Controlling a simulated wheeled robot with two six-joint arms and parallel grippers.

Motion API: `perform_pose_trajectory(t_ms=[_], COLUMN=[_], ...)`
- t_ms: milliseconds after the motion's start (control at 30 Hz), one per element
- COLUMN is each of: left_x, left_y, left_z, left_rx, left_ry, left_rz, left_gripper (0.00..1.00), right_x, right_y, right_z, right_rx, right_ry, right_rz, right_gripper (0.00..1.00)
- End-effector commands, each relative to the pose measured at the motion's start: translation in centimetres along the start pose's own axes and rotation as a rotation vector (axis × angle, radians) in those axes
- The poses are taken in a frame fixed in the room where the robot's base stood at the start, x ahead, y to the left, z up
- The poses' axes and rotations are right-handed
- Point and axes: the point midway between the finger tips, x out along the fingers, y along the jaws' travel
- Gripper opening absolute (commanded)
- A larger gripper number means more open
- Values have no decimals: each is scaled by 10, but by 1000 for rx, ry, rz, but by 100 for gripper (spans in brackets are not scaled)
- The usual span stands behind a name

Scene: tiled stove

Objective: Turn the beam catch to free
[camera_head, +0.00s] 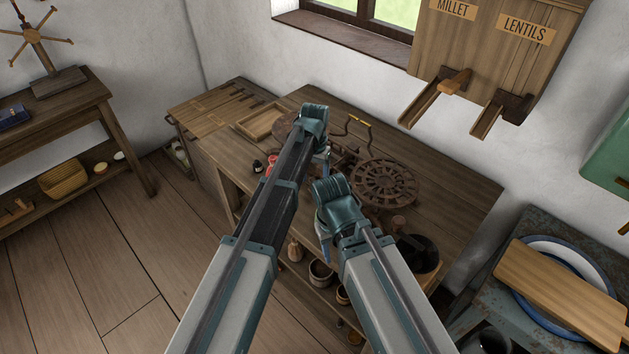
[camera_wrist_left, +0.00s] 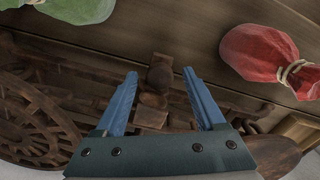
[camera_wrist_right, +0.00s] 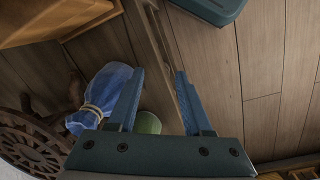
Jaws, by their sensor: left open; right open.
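A dark brown balance device with a yellow-handled lever (camera_head: 357,120) stands on the workbench. My left gripper (camera_wrist_left: 160,73) is open over it in the left wrist view, with a small dark wooden block (camera_wrist_left: 159,78) in line between its fingertips. I cannot tell whether that block is the beam catch, or whether a finger touches it. In the head view the left wrist hides part of the device. My right gripper (camera_wrist_right: 158,72) is open and empty over the bench's front edge, pointing down.
A spoked wooden wheel (camera_head: 383,183) lies right of the device. A red bag (camera_wrist_left: 268,58) and a green bag (camera_wrist_left: 78,8) lie near my left gripper. A blue bag (camera_wrist_right: 105,90) and a green round thing (camera_wrist_right: 148,122) lie near my right gripper. A shallow wooden tray (camera_head: 262,121) sits at left.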

Motion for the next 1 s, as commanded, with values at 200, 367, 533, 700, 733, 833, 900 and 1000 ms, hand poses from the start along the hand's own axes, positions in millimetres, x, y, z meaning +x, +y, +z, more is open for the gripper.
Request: perform_pose_trajectory(t_ms=[200,367,533,700,733,833,900,1000], left_x=[-1,-1,-1,-1,-1,-1,-1,-1], left_y=[0,0,0,0,0,0,0,0], left_z=[0,0,0,0,0,0,0,0], left_rx=[0,0,0,1,4,19,41,91], left_ry=[0,0,0,0,0,0,0,0], left_rz=[0,0,0,0,0,0,0,0], left_gripper=[61,32,2,0,0,0,0,0], right_x=[-1,-1,-1,-1,-1,-1,-1,-1], right_y=[0,0,0,0,0,0,0,0], right_z=[0,0,0,0,0,0,0,0], right_rx=[0,0,0,0,0,0,0,0], right_ry=[0,0,0,0,0,0,0,0], right_rz=[0,0,0,0,0,0,0,0], right_gripper=[50,50,50,50,50,50,50,50])
